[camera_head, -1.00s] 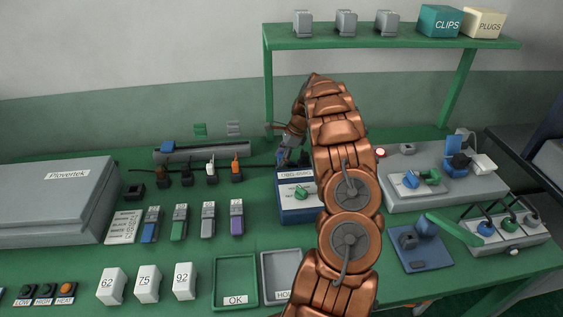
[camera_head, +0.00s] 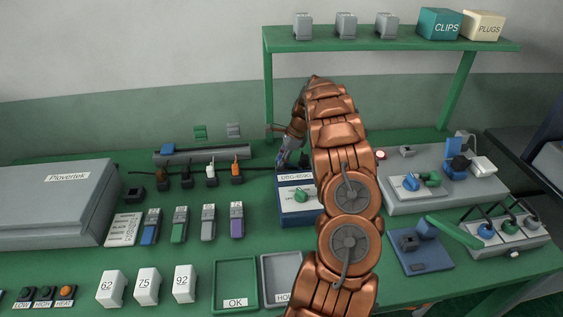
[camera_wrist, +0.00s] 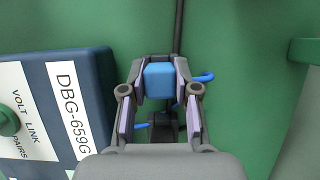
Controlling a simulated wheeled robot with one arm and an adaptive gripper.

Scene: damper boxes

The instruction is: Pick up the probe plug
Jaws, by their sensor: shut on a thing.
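The probe plug, a small blue block (camera_wrist: 158,80), sits between the fingertips of my gripper (camera_wrist: 157,82) in the wrist view. The fingers are shut on it from both sides. A short blue lead (camera_wrist: 204,77) shows just right of the fingers, and a dark piece lies partly hidden between the finger links. In the head view my gripper (camera_head: 284,155) points down behind the blue DBG-659G box (camera_head: 297,212). The plug is hard to make out there, and I cannot tell how far it is above the bench.
The blue box stands close to the left of my gripper in the wrist view. A row of dark holders with coloured plugs (camera_head: 211,171) is to the left. A green shelf (camera_head: 400,40) stands at the back. The grey panel (camera_head: 445,190) is to the right.

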